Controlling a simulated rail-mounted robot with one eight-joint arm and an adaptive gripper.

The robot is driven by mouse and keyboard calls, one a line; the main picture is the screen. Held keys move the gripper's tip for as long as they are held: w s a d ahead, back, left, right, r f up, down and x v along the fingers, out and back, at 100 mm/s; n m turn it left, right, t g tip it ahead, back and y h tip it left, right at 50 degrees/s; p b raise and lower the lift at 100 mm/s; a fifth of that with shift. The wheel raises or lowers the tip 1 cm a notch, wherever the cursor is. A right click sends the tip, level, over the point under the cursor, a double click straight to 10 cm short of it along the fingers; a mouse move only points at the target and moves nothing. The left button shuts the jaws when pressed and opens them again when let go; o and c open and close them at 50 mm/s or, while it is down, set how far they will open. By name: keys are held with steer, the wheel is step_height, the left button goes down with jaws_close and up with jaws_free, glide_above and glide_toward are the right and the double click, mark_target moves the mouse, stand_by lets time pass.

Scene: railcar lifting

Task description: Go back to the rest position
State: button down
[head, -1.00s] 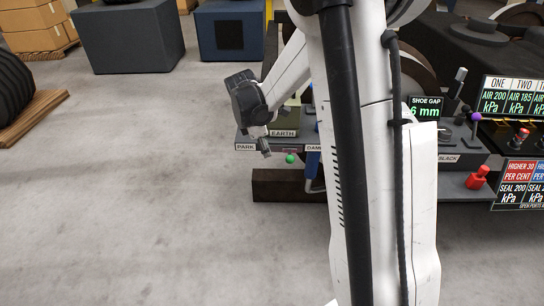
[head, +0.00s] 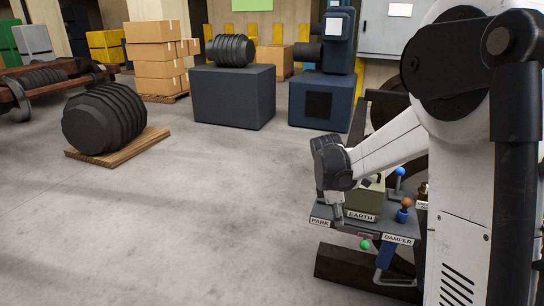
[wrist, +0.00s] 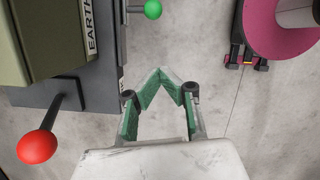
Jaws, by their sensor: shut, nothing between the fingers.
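My gripper (head: 339,214) hangs from the arm at the left end of a grey control bench, in front of the PARK label (head: 320,222). In the wrist view my gripper (wrist: 172,84) shows green-padded fingers drawn together at their tips, with nothing between them. Bare grey floor lies below the fingers. The bench with the EARTH box (wrist: 62,30) is at the left of that view, apart from the fingers. A red ball-ended lever (wrist: 38,146) stands out at lower left, and a green ball knob (wrist: 152,9) at the top.
The bench carries a DAMPER label (head: 398,239) and blue (head: 400,171) and orange-brown (head: 407,202) knobs. A magenta wheel-like part (wrist: 270,38) is at upper right in the wrist view. A black ribbed cylinder (head: 105,115) lies on a wooden pallet (head: 120,148). Floor left of the bench is clear.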

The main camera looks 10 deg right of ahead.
steer(key=s+a+r+m+t+y+p, duration=0.1)
steer(key=s+a+r+m+t+p, duration=0.1)
steer(key=s+a+r+m, duration=0.2)
steer(key=s+a+r+m+t+p, duration=0.3)
steer(key=s+a+r+m, duration=0.1)
steer(key=s+r, duration=0.6)
steer(key=s+a+r+m+t+y+p, duration=0.1)
steer(key=s+a+r+m+t+p, duration=0.2)
steer(key=s+r+m, duration=0.3)
steer(key=s+a+r, duration=0.1)
steer(key=s, duration=0.2)
steer(key=shift+s+a+y, duration=0.2)
steer(key=shift+a+y, duration=0.05)
steer(key=shift+y, duration=0.05)
steer(key=c, duration=2.4)
jaws_free()
